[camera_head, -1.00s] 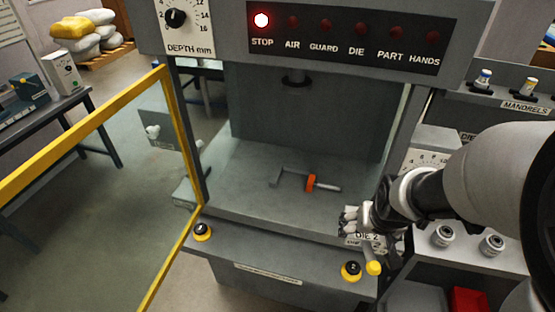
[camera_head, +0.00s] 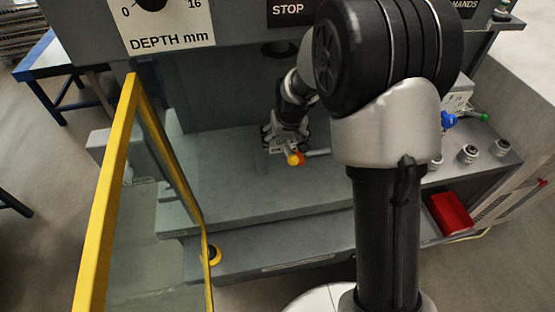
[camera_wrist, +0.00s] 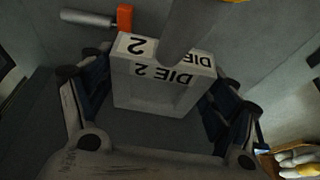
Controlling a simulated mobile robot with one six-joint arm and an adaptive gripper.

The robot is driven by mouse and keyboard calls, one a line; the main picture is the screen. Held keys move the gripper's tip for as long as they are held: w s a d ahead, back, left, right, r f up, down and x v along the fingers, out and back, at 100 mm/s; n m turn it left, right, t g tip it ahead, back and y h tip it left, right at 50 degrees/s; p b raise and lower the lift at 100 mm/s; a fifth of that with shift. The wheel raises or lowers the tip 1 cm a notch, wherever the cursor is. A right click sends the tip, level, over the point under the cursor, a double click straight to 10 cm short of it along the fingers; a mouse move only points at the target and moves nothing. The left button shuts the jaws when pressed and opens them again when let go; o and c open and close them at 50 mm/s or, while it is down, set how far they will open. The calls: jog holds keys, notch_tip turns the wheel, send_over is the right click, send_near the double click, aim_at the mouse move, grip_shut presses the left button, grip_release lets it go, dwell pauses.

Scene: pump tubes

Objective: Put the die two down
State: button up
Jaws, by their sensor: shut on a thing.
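Die two is a pale block with "DIE 2" labels; in the wrist view the die (camera_wrist: 150,90) sits between the two fingers of my gripper (camera_wrist: 160,105). My gripper is shut on it. A grey peg-like handle (camera_wrist: 195,25) stands up from the die, and its yellow tip (camera_head: 292,157) shows in the head view. In the head view my gripper (camera_head: 285,140) holds the die over the press bed (camera_head: 230,190). I cannot tell whether the die touches the bed. An orange-marked rod (camera_wrist: 124,18) lies close by on the bed.
The yellow-framed guard door (camera_head: 105,190) stands open at the left. A red bin (camera_head: 450,212) and several round metal parts, one of them a silver piece (camera_head: 468,154), are at the right. The front of the bed is clear.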

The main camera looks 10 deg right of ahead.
jog(key=shift+w+d+f, duration=0.1)
jog(key=shift+w+f, duration=0.2)
jog(key=shift+w, duration=0.2)
jog(key=shift+w+d+f, duration=0.1)
jog(key=shift+w+f, duration=0.15)
jog(key=shift+w, duration=0.2)
notch_tip(320, 180, down, 10)
jog(key=b, duration=0.3)
jog(key=shift+w+a+r, duration=0.1)
jog(key=shift+w, duration=0.05)
jog(key=shift+f+b, duration=0.45)
jog(key=shift+f, duration=0.1)
jog(key=o, duration=1.8)
jog(key=shift+f, duration=0.1)
jog(key=shift+o, duration=0.2)
